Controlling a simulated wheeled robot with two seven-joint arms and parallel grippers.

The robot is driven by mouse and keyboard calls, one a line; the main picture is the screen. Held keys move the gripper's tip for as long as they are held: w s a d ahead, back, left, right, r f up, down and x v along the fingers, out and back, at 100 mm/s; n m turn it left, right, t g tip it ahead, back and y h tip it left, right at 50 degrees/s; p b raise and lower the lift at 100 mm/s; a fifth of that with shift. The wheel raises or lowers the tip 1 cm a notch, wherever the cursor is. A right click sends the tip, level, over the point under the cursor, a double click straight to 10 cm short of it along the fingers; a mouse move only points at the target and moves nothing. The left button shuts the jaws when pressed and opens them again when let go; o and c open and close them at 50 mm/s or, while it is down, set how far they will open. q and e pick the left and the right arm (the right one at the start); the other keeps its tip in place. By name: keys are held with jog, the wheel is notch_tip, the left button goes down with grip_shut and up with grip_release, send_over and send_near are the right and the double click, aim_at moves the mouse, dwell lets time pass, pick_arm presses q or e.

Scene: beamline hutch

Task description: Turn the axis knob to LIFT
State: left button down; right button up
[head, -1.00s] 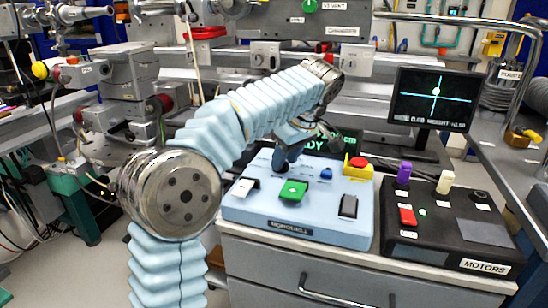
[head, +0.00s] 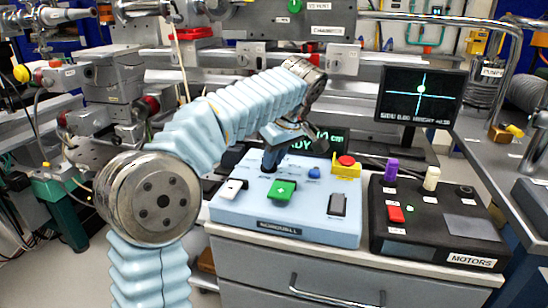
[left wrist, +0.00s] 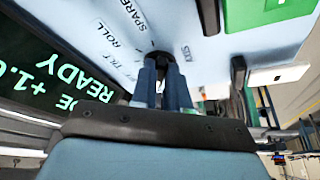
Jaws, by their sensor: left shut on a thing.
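The axis knob (left wrist: 159,57) is small and dark. It sits on the light blue control box (head: 240,215), near its back left part. My left gripper (head: 270,160) reaches down to it from behind and is shut on it. In the left wrist view both fingers (left wrist: 162,85) are around the knob and hide most of it, so I cannot tell where its pointer stands. The printed words SPARE, ROLL and AXIS show around it, with one that looks like TILT. I cannot make out LIFT. My right gripper is not in view.
The blue box also carries a green button (head: 281,191), a white switch (head: 232,188), a black rocker (head: 338,204), a blue button (head: 314,172) and a red stop button (head: 346,160). A black MOTORS box (head: 420,242) stands right. A monitor (head: 421,96) is behind.

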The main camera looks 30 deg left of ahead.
pick_arm(q)
jog(key=m, duration=0.1)
jog(key=m+t, duration=0.1)
jog(key=shift+s+a+m+h, duration=0.15)
jog(key=shift+s+m+h, duration=0.15)
jog(key=shift+m, duration=0.1)
jog(key=shift+s+a+m+t+h, duration=0.1)
jog(key=shift+m+t+h, duration=0.15)
jog(key=shift+m, duration=0.7)
jog(key=shift+a+m+t+h, duration=0.1)
jog(key=shift+m+t+h, duration=0.15)
jog(key=shift+m, duration=0.7)
jog(key=c, duration=1.1)
grip_release()
jog(key=p+v, duration=0.1)
jog(key=v, duration=1.3)
jog(key=shift+s+f, duration=0.1)
